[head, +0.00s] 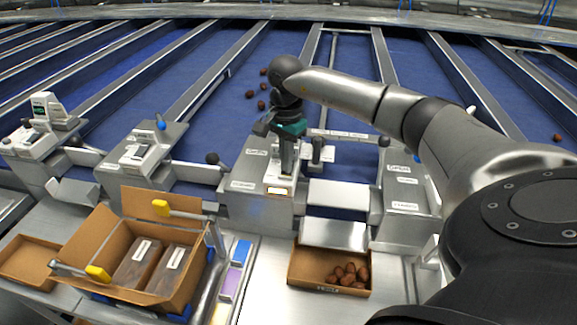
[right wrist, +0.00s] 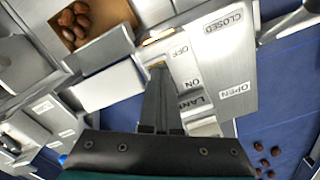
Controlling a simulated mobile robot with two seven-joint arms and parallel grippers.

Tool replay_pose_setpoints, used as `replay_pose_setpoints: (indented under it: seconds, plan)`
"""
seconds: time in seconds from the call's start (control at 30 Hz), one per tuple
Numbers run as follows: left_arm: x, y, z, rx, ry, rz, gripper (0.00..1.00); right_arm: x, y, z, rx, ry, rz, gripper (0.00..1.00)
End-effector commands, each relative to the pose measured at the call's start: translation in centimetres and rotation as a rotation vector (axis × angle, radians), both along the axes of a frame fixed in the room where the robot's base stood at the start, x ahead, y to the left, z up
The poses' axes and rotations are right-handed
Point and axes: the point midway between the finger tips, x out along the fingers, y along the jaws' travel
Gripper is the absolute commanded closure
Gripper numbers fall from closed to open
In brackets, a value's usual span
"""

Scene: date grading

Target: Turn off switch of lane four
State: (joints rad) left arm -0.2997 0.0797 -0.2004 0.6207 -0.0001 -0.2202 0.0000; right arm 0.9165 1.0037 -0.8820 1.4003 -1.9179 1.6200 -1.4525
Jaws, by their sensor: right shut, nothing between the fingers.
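My right gripper (head: 286,168) is shut with nothing between its fingers. It points down over the top of the middle control box (head: 253,207). In the right wrist view the shut fingertips (right wrist: 158,72) are at the switch area (right wrist: 179,68) of that box, between the OFF and ON labels. The switch itself is mostly hidden by the fingers, and I cannot tell its position or whether they touch it. A lit amber lamp (right wrist: 158,37) sits just beyond the OFF label; it also shows in the head view (head: 280,191). The lane number is hidden. My left gripper is out of view.
Similar control boxes stand left (head: 147,150) and right (head: 404,190). A cardboard tray (head: 305,268) of dates lies below the chute. An open carton (head: 108,225) with packs stands front left. Blue lanes (head: 235,115) with a few dates run behind.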

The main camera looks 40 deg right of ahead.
Motion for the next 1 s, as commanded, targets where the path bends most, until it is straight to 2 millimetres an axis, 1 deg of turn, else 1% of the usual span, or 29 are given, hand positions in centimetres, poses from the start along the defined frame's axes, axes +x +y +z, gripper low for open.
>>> replay_pose_setpoints:
  seconds: [0.1, 0.23, 1.0]
  plan:
    - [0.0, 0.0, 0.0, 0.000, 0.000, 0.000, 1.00, -0.1, 0.0, -0.1, -0.002, 0.003, 0.000, 1.00]
    - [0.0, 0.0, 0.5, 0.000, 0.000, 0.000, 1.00, -0.1, -0.1, 0.5, -0.002, 0.003, -0.001, 1.00]
    - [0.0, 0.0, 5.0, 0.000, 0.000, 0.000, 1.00, 0.0, 0.0, 6.7, -0.001, 0.002, -0.001, 1.00]
